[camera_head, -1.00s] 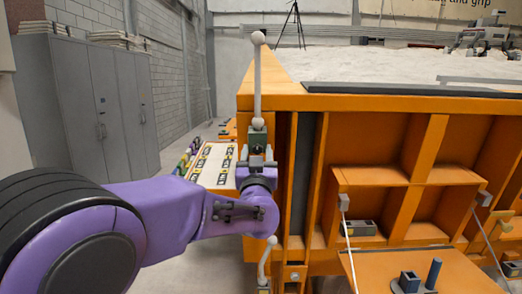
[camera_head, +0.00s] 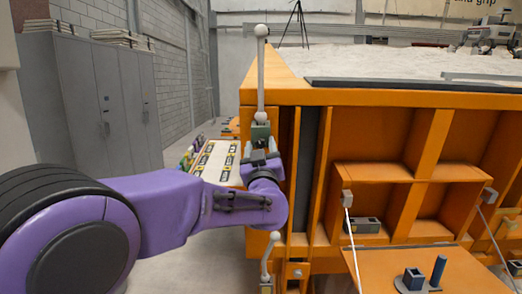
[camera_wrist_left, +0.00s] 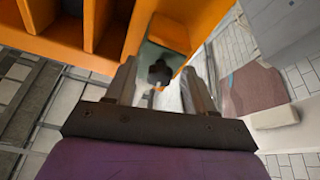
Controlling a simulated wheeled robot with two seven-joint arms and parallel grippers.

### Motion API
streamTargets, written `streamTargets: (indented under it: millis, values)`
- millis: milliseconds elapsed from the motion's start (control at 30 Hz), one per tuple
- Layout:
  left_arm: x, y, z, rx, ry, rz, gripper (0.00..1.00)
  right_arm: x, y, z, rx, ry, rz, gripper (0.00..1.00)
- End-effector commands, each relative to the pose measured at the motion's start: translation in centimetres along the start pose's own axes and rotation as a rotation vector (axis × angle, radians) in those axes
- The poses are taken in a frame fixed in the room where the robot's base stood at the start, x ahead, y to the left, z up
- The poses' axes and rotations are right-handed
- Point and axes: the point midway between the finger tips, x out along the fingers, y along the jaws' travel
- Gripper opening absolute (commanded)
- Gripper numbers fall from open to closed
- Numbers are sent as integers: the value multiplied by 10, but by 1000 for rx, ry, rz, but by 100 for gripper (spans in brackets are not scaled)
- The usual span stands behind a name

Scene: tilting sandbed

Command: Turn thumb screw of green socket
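The green socket (camera_head: 261,132) sits on the left front post of the orange sandbed, with a pale ball-ended rod (camera_head: 261,75) standing upright in it. In the left wrist view its greenish plate (camera_wrist_left: 150,55) carries a dark lobed thumb screw (camera_wrist_left: 160,74). My left gripper (camera_head: 262,152) is just below and in front of the socket. In the left wrist view my left gripper (camera_wrist_left: 160,84) is open, with the thumb screw showing between its spread fingers; I cannot tell whether they touch. In the head view the gripper hides the screw. My right gripper is out of view.
The orange sandbed frame (camera_head: 400,97) fills the right side, with open compartments and a fold-down shelf (camera_head: 455,262). A second ball-ended lever (camera_head: 267,255) stands below my left wrist. A board with marked cards (camera_head: 215,163) lies behind it. Grey cabinets (camera_head: 95,100) stand at left.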

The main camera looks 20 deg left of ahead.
Motion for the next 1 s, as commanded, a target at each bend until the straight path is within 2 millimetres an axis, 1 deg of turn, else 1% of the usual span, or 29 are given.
streamTargets:
  millis: [267,367,500,600,667,700,833,1000]
  values:
    - [-2,0,1,1,0,1,53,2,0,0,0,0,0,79]
    - [-16,0,3,3,0,2,53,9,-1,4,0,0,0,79]
    - [-50,-1,4,2,1,3,53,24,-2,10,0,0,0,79]
    - [-73,-1,4,2,1,2,53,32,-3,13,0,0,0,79]
    - [-85,-1,3,2,1,1,53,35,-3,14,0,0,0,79]
    - [-90,0,0,0,-2,0,53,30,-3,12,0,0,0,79]
    - [-103,0,0,0,0,0,53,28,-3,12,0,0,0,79]
    - [-106,0,0,1,0,0,53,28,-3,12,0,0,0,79]
